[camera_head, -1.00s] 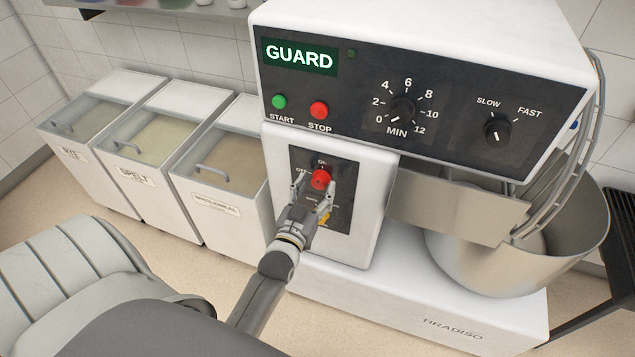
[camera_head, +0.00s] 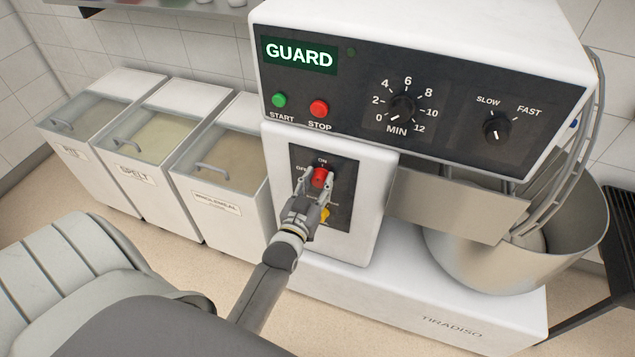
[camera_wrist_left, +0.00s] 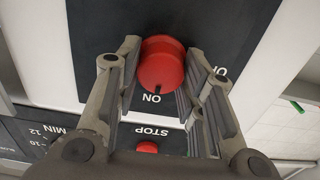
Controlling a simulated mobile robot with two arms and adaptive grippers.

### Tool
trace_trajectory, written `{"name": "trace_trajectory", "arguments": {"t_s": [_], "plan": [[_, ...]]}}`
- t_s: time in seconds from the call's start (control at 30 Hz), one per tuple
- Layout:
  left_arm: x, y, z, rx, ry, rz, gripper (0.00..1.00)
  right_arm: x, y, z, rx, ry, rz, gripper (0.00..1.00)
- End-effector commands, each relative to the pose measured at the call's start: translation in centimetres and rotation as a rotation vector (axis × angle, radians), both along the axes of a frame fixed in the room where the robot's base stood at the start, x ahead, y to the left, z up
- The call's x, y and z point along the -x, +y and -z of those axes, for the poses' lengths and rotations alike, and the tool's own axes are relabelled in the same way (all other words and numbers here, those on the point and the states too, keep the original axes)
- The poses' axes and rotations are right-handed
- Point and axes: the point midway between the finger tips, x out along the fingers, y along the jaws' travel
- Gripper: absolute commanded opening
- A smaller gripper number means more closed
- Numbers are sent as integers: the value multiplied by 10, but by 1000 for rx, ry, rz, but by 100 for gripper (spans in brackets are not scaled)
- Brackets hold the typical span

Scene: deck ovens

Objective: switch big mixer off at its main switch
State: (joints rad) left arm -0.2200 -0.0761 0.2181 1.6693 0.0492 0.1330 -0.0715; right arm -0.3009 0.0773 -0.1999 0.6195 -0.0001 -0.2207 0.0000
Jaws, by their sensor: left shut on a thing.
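The big mixer (camera_head: 345,248) is a white machine with a dark control panel. Its main switch is a red rotary knob (camera_head: 319,176) on a black plate below the panel. The knob also shows in the left wrist view (camera_wrist_left: 160,62), where its dark mark points at the word ON. OFF is printed to the left of the knob in the head view, partly hidden. My left gripper (camera_head: 317,182) is shut on the red knob, one finger on each side. Its fingers (camera_wrist_left: 165,85) flank the knob in the wrist view. My right gripper is not in view.
Above are a lit GUARD sign (camera_head: 299,56), a green start button (camera_head: 279,100), a red stop button (camera_head: 319,108) and two dials. A yellow part (camera_head: 325,214) sits below the knob. The steel bowl (camera_head: 500,265) is at right, flour bins (camera_head: 222,208) at left.

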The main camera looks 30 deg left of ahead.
Motion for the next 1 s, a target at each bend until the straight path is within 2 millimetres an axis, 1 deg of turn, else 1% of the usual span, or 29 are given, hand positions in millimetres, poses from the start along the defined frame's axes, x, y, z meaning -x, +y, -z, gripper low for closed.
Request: {"name": "trace_trajectory", "arguments": {"t_s": [0.17, 0.37, 0.7, 1.0], "plan": [[0, 0, -1, 32, -8, 0, 13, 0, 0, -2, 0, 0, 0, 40], [0, 1, -1, 132, -32, 1, 13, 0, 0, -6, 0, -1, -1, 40], [0, 2, -1, 426, -102, 0, 13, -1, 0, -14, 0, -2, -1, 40], [1, 3, 1, 705, -169, 0, 13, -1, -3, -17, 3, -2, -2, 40]]}}
